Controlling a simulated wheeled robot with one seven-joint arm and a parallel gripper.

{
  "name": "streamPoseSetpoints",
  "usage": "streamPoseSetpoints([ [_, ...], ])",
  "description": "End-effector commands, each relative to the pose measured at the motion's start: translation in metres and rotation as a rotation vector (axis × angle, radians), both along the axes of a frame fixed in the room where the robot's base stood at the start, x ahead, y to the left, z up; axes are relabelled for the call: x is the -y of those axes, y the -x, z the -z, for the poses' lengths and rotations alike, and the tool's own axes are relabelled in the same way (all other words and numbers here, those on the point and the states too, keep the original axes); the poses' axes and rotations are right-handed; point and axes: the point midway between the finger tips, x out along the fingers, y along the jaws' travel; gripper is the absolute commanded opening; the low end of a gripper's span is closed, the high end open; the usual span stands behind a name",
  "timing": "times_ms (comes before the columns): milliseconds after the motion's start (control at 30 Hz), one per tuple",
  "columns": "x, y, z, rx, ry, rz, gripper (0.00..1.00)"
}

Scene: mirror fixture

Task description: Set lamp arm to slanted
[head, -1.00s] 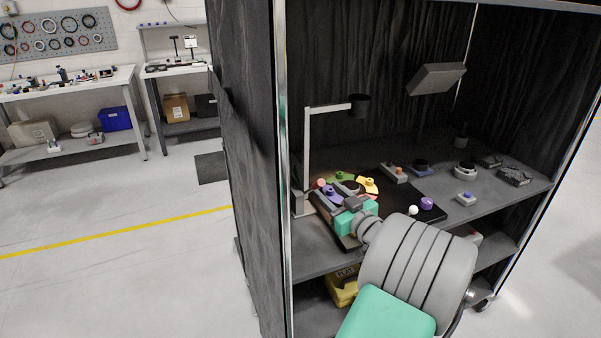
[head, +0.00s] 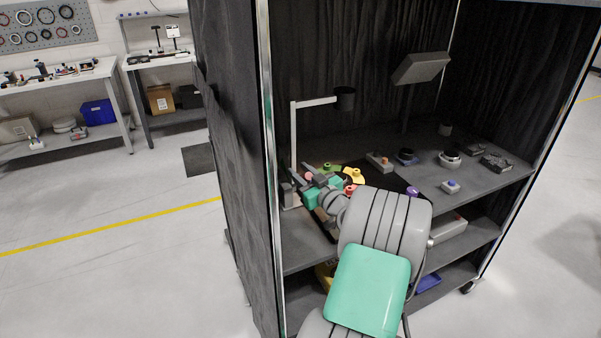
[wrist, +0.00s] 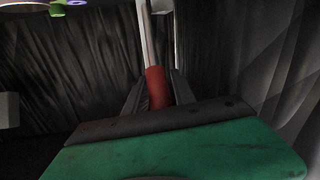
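The lamp stands at the left of the shelf in the head view. Its upright pale post (head: 294,135) carries a roughly level arm (head: 318,102) with a dark cylindrical head (head: 345,98) at the right end. My gripper (head: 299,175) is low beside the post, over the left of the shelf. In the wrist view, a pale bar (wrist: 147,38) with a red section (wrist: 156,86) runs between the two dark fingers of my gripper (wrist: 160,82). The fingers look apart, with the red section between them; contact is unclear. The lamp's base is partly hidden.
Coloured knobs, including a yellow one (head: 354,175) and a purple one (head: 413,191), sit right of my gripper. A grey tilted panel (head: 421,68) stands behind. Small devices (head: 450,159) occupy the right shelf. A dark curtain and metal frame post (head: 268,150) bound the left.

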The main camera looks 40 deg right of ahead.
Motion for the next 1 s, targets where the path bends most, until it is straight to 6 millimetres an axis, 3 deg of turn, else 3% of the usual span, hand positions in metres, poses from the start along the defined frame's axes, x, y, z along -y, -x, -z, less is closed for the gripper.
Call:
streamPoseSetpoints([
  [367, 0.0002, 0.0004, 0.0001, 0.000, 0.000, 0.000, 0.00],
  [1000, 0.0003, 0.0005, 0.0003, -0.001, -0.001, 0.000, 0.00],
])
